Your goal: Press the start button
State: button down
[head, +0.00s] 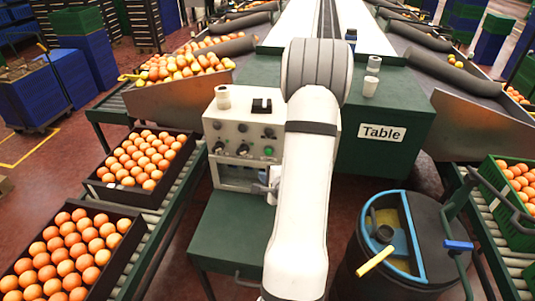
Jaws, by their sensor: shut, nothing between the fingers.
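A white control box (225,140) stands on a green stand in the middle of the head view. Its front panel has several dark knobs and a round green button (268,151) at the lower right, likely the start button. My white arm rises in front and covers the box's right side. A small part of my gripper (270,184) shows at the arm's left edge, in front of the box and below the green button. It is shut and empty. Its fingertips are mostly hidden, and I cannot tell whether it touches the box.
A white cup (222,97) stands on top of the box. A green block marked "Table" (385,165) is behind my arm. Dark crates of oranges (140,192) sit on the left roller conveyor. A dark barrel (348,275) with a blue-rimmed opening stands close on the right.

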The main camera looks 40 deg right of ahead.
aim_at(268, 152)
jog(key=w+d+p, duration=0.1)
jog(key=w+d, duration=0.4)
jog(key=d, duration=0.1)
jog(key=shift+w+d, duration=0.2)
jog(key=shift+w, duration=0.1)
dwell(1.9)
jog(key=shift+w+d+p, duration=0.2)
jog(key=shift+d+p, duration=0.05)
jog(key=shift+p, duration=0.15)
jog(key=shift+w+d, duration=0.35)
jog(key=shift+d, duration=0.1)
dwell(0.8)
jog(key=shift+a, duration=0.1)
jog(key=shift+s+a, duration=0.6)
jog(key=shift+a, duration=0.05)
